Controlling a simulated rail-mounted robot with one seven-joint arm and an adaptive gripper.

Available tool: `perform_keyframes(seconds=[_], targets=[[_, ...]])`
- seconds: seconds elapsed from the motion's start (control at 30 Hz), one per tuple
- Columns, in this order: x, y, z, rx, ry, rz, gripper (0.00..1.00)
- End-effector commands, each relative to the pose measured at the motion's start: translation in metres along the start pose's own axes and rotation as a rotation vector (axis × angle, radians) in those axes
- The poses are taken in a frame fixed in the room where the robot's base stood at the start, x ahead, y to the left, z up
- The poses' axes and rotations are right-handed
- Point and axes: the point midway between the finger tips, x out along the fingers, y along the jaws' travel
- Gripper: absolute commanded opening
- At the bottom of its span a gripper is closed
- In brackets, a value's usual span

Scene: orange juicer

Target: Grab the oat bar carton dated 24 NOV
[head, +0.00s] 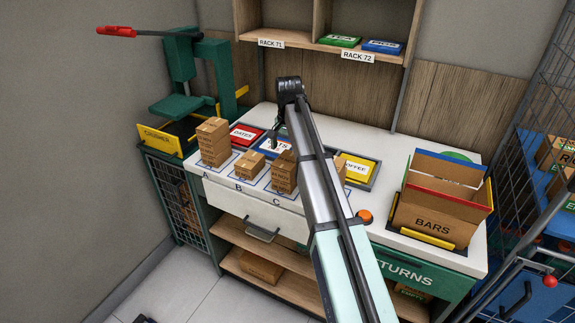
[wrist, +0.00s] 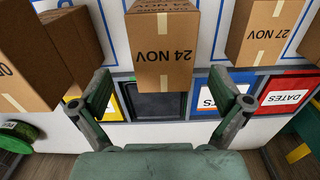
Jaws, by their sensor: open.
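In the wrist view the brown carton marked 24 NOV (wrist: 163,62) is in the middle, its lettering upside down. My gripper (wrist: 163,82) is open, with one green finger on each side of the carton's near end. The jaws hold nothing, and I cannot tell how far the carton is below or beyond the fingertips. By its place between the blue and yellow trays, it seems to belong to the stack at mark C (head: 284,178) in the head view. There my gripper (head: 276,134) is partly hidden by my arm.
A carton marked 27 NOV (wrist: 260,32) stands to the right; other cartons (wrist: 70,50) stand close on the left. Red DATES (head: 245,134) and yellow COFFEE (head: 358,170) trays line the counter. An open BARS box (head: 435,218) stands right, the green crusher (head: 185,75) left.

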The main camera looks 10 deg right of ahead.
Motion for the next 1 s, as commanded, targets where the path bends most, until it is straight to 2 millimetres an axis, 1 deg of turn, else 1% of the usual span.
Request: perform_keyframes(seconds=[0.17, 0.43, 0.53, 0.73, 0.77, 0.8, 0.87, 0.9, 0.93, 1.0], targets=[[0.011, -0.001, 0.0, 0.0, -0.002, 0.001, 1.0], [0.044, -0.003, -0.001, 0.0, -0.002, 0.001, 1.0], [0.049, -0.004, -0.002, 0.0, 0.0, 0.0, 1.0], [0.05, -0.004, -0.002, 0.0, 0.0, 0.0, 1.0], [0.05, -0.004, -0.002, 0.0, 0.0, 0.0, 0.89], [0.05, -0.004, -0.002, 0.0, 0.0, 0.0, 0.75], [0.05, -0.004, -0.002, 0.0, 0.0, 0.0, 0.54], [0.05, -0.004, -0.002, 0.0, 0.0, 0.0, 0.4], [0.05, -0.004, -0.002, 0.0, 0.0, 0.0, 0.35], [0.05, -0.004, -0.002, 0.0, 0.0, 0.0, 0.35]])
